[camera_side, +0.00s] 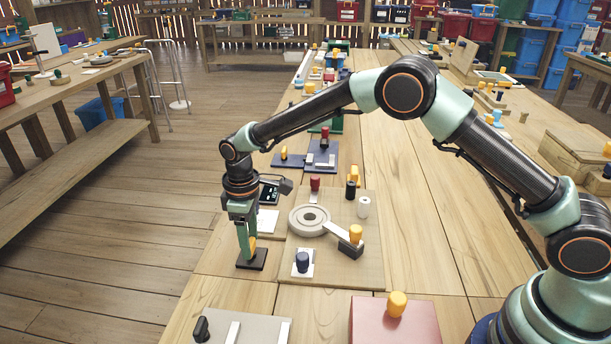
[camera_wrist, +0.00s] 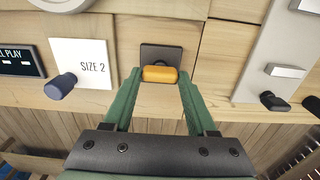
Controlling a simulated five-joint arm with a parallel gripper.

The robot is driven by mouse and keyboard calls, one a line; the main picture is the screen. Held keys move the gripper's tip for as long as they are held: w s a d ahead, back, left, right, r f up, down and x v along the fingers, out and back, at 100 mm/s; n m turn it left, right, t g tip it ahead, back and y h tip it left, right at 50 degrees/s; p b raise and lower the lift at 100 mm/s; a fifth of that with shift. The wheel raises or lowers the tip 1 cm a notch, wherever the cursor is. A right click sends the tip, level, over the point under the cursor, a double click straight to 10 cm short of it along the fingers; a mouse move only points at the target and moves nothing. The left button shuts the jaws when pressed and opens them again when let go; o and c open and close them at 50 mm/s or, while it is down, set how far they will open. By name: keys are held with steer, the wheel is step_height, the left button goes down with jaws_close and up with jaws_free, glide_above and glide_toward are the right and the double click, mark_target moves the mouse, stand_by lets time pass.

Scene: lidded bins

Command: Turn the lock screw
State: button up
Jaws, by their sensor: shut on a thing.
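A yellow knob (camera_wrist: 160,74), which may be the lock screw's head, sits at a small dark plate (camera_wrist: 161,52) in the wrist view. My gripper (camera_wrist: 160,78) has one green finger on each side of the knob and is shut on it. In the side view my gripper (camera_side: 247,240) points down over the dark plate (camera_side: 250,262) at the table's left edge. A bit of the yellow knob (camera_side: 253,244) shows beside the fingers. The fingers hide the rest of it, and I cannot see any thread.
A wooden board (camera_side: 345,275) to the right carries a grey ring (camera_side: 300,220) and several knobs. A white card marked SIZE 2 (camera_wrist: 82,62) is left of the plate. A grey panel (camera_side: 255,325) and a red box (camera_side: 365,325) stand in front.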

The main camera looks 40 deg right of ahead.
stand_by(0.5)
steer(key=o, duration=1.4)
steer(key=shift+c, duration=0.2)
steer(key=shift+r, duration=0.15)
step_height(320, 180, up, 12)
